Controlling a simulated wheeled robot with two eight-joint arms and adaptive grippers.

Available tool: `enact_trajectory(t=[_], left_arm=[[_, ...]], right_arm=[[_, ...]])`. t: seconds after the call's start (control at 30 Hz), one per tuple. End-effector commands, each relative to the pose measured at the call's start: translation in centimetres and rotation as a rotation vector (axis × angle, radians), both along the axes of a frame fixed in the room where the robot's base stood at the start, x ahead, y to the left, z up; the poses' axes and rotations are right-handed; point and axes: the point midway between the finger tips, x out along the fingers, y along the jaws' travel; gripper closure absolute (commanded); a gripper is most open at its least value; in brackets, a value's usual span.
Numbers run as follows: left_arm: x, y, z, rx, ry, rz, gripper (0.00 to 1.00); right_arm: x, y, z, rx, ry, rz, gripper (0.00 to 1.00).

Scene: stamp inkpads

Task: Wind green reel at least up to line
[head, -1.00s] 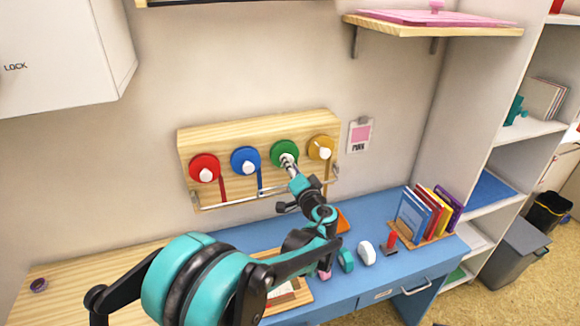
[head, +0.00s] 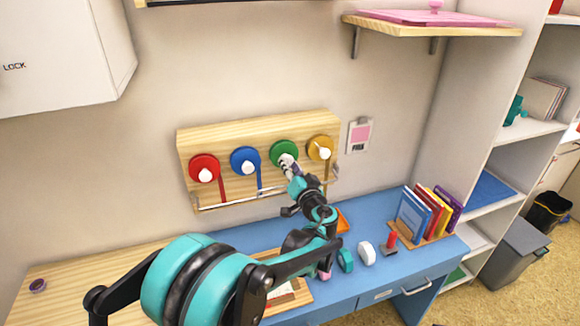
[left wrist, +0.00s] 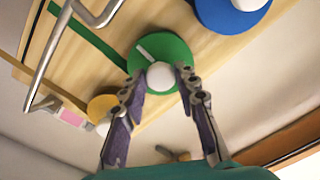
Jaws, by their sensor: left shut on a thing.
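The green reel (head: 284,149) is third from the left on the wooden board (head: 250,125). In the left wrist view the green reel (left wrist: 172,47) has a white knob (left wrist: 160,75) and a short pale mark on its face. My left gripper (left wrist: 158,76) has a finger on each side of this knob and is shut on it; in the head view the gripper (head: 287,161) covers the reel's lower part. A green strip (left wrist: 85,35) runs past the metal bar in the left wrist view; the arm hides it in the head view. My right gripper is out of view.
The red reel (head: 204,167), blue reel (head: 245,160) and yellow reel (head: 320,147) share the board. A metal bar (head: 225,203) crosses its lower front. Below, the blue desk (head: 375,215) holds a book rack (head: 425,232) and small items.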

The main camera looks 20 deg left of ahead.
Motion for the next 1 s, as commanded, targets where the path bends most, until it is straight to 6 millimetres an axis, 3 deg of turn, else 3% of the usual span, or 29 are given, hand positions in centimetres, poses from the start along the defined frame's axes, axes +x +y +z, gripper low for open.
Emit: enact_trajectory(t=[0.1, 0.13, 0.2, 0.57, 1.0], left_arm=[[0.0, 0.0, -0.1, -0.001, 0.0, 0.001, 0.99], [0.0, 0.0, -0.1, -0.001, 0.0, 0.001, 0.62], [0.0, 0.0, -0.1, 0.0, 0.001, 0.001, 0.49], [-0.4, -0.3, 0.0, 0.001, 0.001, -0.001, 0.49], [-7.4, -5.1, 0.0, -0.001, 0.001, -0.003, 0.49]], right_arm=[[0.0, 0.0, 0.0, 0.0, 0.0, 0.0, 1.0], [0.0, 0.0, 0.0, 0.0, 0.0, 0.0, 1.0], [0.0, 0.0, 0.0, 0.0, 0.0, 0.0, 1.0], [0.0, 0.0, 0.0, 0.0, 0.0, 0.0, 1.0], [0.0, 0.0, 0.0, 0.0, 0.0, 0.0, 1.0]])
